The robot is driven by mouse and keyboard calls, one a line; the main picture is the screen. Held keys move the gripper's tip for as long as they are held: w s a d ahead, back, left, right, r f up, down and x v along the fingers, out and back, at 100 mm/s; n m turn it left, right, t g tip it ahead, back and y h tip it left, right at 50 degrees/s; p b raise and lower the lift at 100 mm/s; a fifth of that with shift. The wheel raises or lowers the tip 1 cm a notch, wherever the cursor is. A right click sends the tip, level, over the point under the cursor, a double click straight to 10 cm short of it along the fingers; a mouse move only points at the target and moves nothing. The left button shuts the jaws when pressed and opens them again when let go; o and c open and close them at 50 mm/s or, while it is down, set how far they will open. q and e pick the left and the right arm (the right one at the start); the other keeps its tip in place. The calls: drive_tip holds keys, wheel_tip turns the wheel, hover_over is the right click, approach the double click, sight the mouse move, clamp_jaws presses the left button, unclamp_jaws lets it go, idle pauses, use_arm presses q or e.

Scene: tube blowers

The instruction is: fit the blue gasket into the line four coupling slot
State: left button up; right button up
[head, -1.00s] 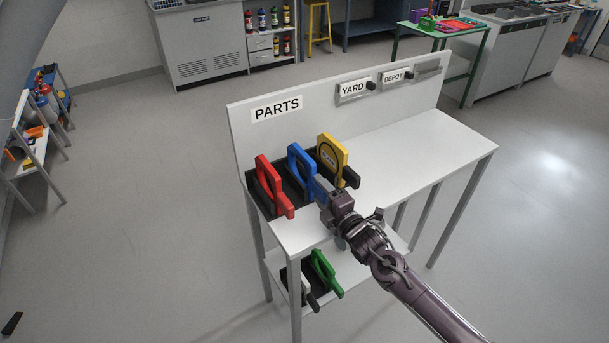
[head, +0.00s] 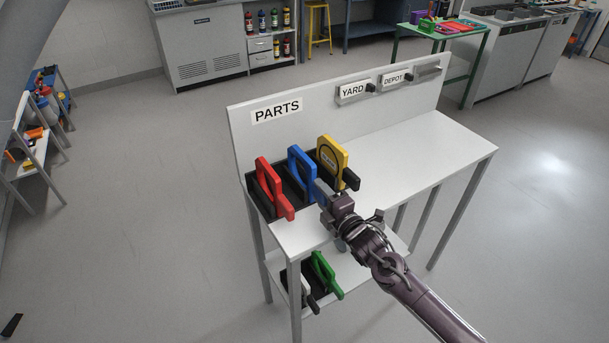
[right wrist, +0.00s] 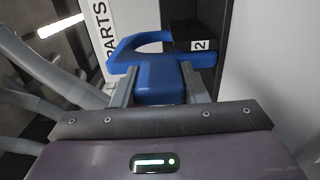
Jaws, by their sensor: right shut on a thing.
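The blue gasket (head: 299,163) stands upright in the black rack on the PARTS bench, between a red gasket (head: 268,180) and a yellow gasket (head: 332,155). My right gripper (head: 322,192) is at its near side. In the right wrist view my right gripper (right wrist: 159,82) has its two fingers on either side of the handle of the blue gasket (right wrist: 158,71), shut on it. A label with a 2 shows beside it. The line four coupling slot is not seen in these views. My left gripper is not in view.
The white bench (head: 420,150) has a clear top to the right and a back panel with YARD (head: 353,89) and DEPOT signs. A lower shelf holds a green gasket (head: 326,273) and a white one. A green-framed table (head: 447,33) stands behind. Open floor surrounds the bench.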

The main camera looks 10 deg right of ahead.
drive_tip(key=shift+r+p, duration=0.4)
drive_tip(key=shift+r, duration=0.25)
drive_tip(key=shift+s+d, duration=0.1)
drive_tip(key=shift+s, duration=0.15)
drive_tip(key=shift+p+v, duration=0.9)
drive_tip(key=shift+v, duration=0.2)
drive_tip(key=shift+s, duration=0.15)
drive_tip(key=shift+s+d+p, duration=0.2)
drive_tip(key=shift+s+p, duration=0.2)
drive_tip(key=shift+s, duration=0.05)
drive_tip(key=p+v, duration=0.3)
drive_tip(key=v, duration=0.4)
idle(0.4)
